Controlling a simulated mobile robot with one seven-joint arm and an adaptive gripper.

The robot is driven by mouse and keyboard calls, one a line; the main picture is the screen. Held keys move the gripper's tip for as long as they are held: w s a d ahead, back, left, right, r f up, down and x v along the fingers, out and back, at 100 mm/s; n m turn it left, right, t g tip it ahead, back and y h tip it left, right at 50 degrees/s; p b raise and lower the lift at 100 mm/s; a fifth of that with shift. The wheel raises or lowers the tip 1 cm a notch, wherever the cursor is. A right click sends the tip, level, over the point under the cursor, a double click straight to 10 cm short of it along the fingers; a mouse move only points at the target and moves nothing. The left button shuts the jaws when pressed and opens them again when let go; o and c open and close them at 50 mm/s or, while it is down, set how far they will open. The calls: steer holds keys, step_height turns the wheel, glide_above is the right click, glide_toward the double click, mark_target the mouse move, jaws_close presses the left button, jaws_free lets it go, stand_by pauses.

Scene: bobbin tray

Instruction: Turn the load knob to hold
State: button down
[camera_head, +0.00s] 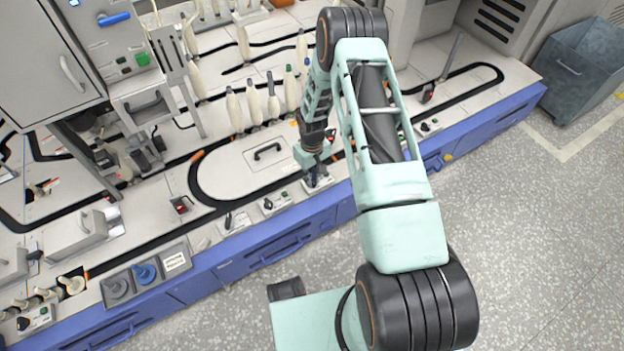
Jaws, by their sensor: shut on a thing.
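My gripper (313,180) reaches down to a small light control panel (326,183) near the front edge of the machine bench. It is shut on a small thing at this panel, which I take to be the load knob. The fingers hide the knob, so its pointer, its angle and any hold mark cannot be seen. The arm comes from the lower right and bends down over the bench.
Similar small panels (275,203) (236,222) sit to the left along the front edge; another (428,128) lies to the right. A plate with a black handle (267,152) is behind the gripper. Several pale bobbins (254,103) stand farther back.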

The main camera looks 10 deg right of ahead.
steer(key=shift+m, duration=0.6)
steer(key=c, duration=2)
jaws_free()
steer(key=shift+r, duration=0.15)
step_height(320, 180, up, 12)
steer(key=shift+f, duration=0.1)
